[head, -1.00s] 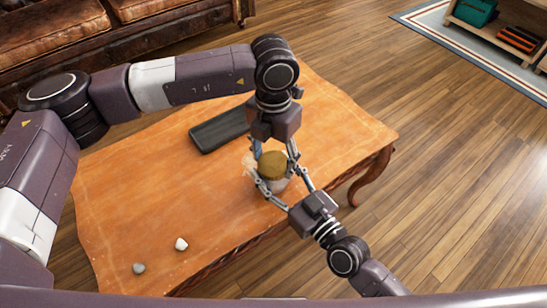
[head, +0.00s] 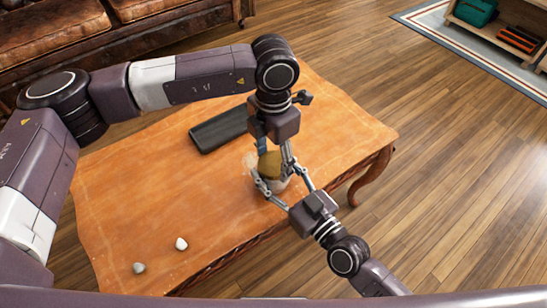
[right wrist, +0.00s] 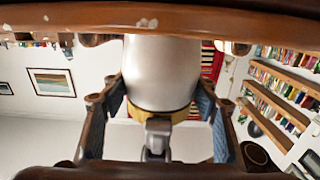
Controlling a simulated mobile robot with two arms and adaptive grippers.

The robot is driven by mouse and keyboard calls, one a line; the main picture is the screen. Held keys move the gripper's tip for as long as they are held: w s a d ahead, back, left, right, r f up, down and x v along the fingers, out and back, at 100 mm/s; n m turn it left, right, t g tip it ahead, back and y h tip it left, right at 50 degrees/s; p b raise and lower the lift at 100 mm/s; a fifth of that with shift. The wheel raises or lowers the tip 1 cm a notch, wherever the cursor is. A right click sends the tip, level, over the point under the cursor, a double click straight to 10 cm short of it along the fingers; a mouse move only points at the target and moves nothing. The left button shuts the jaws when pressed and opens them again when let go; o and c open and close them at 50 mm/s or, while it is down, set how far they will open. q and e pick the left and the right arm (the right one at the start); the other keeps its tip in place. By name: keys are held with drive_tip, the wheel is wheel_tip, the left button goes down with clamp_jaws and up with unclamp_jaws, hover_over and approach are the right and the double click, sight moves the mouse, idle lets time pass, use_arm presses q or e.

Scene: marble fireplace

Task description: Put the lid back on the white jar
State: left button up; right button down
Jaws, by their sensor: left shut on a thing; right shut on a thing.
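The white jar (head: 278,185) stands near the table's right front edge, partly hidden by my grippers. My right gripper (head: 277,176) is shut on it, one finger on each side. In the right wrist view the jar's white body (right wrist: 162,75) fills the middle, upside down in the picture. The golden-brown lid (head: 268,166) is at the jar's mouth, with my left gripper (head: 272,156) shut on it from above. The lid's yellowish rim (right wrist: 180,116) shows against the jar's mouth end. I cannot tell whether it is fully seated.
The wooden table (head: 140,190) carries a dark tray (head: 218,129) behind the jar. The table's left half is mostly clear. A leather sofa (head: 130,25) stands behind.

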use_arm(q)
drive_tip(key=shift+w, duration=0.1)
idle(0.3)
drive_tip(key=o, duration=1.3)
drive_tip(key=shift+r, duration=0.15)
drive_tip(key=shift+r, duration=2.15)
drive_tip(key=shift+c, duration=0.4)
wheel_tip(320, 180, up, 4)
drive_tip(key=n, duration=0.4)
drive_tip(key=shift+f, duration=0.25)
